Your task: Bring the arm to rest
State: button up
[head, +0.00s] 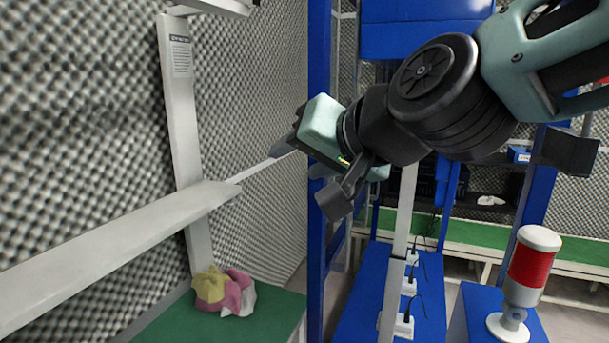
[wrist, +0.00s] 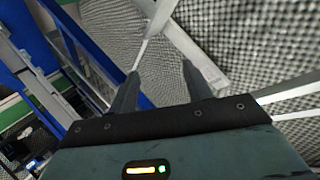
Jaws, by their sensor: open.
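My gripper (head: 312,170) is at the end of my raised arm, which comes in from the upper right of the head view. It is up in the air, in front of the foam wall and the blue post. In the wrist view my gripper (wrist: 160,88) shows two dark fingers standing well apart, with nothing between them. Beyond the fingers are the foam wall and white frame bars. The gripper is open and empty.
A crumpled yellow, pink and white cloth (head: 224,291) lies on a green surface (head: 272,315) at lower left. A blue post (head: 318,240) stands close by the gripper. White bars (head: 120,245) run along the foam wall (head: 80,130). A red and white lamp (head: 528,275) stands at lower right.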

jog(key=s+d+f+n+g+h+b, duration=0.1)
jog(key=s+d+f+n+g, duration=0.15)
jog(key=s+f, duration=0.45)
jog(key=s+d+f+n+g+h+b, duration=0.1)
jog(key=s+f+n+g+h, duration=0.15)
jog(key=f, duration=0.75)
jog(key=s+d+f+n+g+h+b, duration=0.2)
jog(key=s+d+f+g+h, duration=0.2)
jog(key=s+d+f, duration=0.6)
jog(key=shift+s+d+f+n+g, duration=0.3)
jog(key=shift+s+d+f+g, duration=0.15)
jog(key=shift+g, duration=0.15)
jog(key=shift+r, duration=0.1)
